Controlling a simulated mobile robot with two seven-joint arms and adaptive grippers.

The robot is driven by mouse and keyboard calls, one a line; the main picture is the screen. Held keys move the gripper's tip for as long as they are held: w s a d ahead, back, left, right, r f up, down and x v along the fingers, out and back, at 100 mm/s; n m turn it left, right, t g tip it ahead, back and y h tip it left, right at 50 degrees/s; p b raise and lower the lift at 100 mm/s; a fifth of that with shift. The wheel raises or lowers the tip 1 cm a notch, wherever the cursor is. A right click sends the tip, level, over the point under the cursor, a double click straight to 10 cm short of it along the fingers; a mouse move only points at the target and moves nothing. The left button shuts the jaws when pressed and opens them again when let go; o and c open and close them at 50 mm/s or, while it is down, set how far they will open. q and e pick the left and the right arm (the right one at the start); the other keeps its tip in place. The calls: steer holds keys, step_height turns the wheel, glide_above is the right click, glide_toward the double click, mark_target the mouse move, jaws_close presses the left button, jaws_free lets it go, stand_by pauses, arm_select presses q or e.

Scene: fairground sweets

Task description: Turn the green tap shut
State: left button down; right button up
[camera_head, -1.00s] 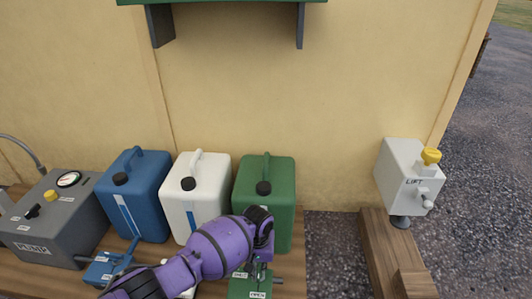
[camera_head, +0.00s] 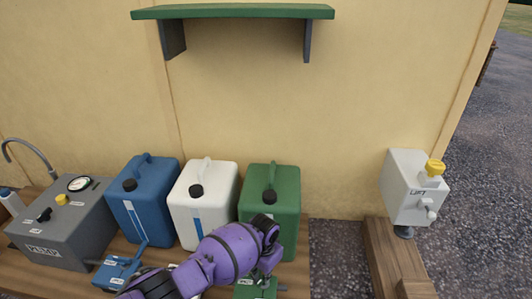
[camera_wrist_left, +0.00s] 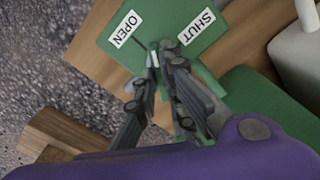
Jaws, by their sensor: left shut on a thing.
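The green tap (camera_head: 256,291) is at the bottom edge of the head view, in front of the green canister (camera_head: 272,200). In the left wrist view its green plate (camera_wrist_left: 158,22) carries an OPEN label (camera_wrist_left: 125,28) and a SHUT label (camera_wrist_left: 196,27). My left gripper (camera_head: 264,272) reaches down onto the tap from above. In the wrist view its fingertips (camera_wrist_left: 158,58) are closed on the tap's handle, between the two labels. The fingers hide most of the handle, so I cannot tell its exact angle. My right gripper is not in view.
A blue tap (camera_head: 118,272) sits to the left, before the blue canister (camera_head: 145,205). A white canister (camera_head: 203,205) stands between blue and green. A grey pump box (camera_head: 62,230) is far left, and a LIFT box (camera_head: 412,185) on the right. A green shelf (camera_head: 235,12) hangs above.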

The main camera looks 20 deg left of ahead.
arm_select(q)
steer(key=m, duration=0.5)
steer(key=shift+m, duration=0.3)
steer(key=m, duration=0.5)
steer(key=shift+s+m, duration=0.1)
steer(key=shift+m, duration=0.2)
steer(key=shift+f, duration=0.1)
steer(key=c, duration=1.8)
jaws_free()
steer(key=shift+c, duration=0.2)
steer(key=shift+r, duration=0.2)
steer(key=shift+r, duration=0.25)
step_height(320, 180, up, 11)
steer(key=shift+r, duration=0.15)
